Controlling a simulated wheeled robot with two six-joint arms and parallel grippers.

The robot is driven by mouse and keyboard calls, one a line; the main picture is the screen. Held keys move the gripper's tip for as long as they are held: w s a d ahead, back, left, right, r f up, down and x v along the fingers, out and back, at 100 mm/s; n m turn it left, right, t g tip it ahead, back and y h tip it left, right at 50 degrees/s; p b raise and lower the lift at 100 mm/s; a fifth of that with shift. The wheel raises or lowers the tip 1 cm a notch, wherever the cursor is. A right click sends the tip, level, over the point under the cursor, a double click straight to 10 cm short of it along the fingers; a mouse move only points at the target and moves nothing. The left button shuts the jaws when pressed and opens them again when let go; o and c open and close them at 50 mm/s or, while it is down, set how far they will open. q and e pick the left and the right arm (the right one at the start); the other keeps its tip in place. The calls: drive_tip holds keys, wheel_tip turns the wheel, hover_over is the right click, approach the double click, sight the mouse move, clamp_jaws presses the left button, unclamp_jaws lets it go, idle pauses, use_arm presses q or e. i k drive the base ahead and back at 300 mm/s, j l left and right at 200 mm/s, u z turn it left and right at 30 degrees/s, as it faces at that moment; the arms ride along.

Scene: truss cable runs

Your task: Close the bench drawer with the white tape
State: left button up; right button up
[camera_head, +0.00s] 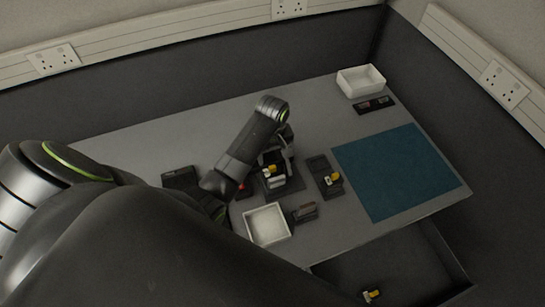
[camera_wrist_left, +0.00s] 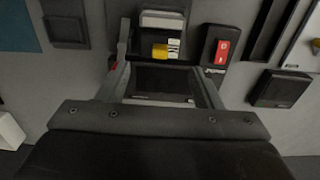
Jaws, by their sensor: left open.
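The bench drawer (camera_head: 400,262) stands open at the lower right in the head view, below the bench's front edge. A small yellow and white item (camera_head: 371,296) lies in it near the bottom of the picture. I cannot make out white tape on the drawer, and its near end is cut off. My left gripper (camera_head: 281,166) is over the bench top, up and left of the drawer and well apart from it. It is open, and in the left wrist view (camera_wrist_left: 160,62) its fingers stand either side of a dark holder with a yellow and white item (camera_wrist_left: 166,50).
The grey bench (camera_head: 345,232) holds a white box (camera_head: 268,225) near the left gripper, a dark block (camera_head: 324,175), a teal mat (camera_head: 395,172) and a white tray (camera_head: 361,80) at the back right. Low dark walls bound the back and right. My left arm covers the lower left.

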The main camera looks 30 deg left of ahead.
sight(412, 265)
drive_tip(key=k+l, duration=0.5)
drive_tip(key=k, duration=0.2)
drive_tip(key=k+l, duration=0.5)
drive_tip(key=k, duration=0.15)
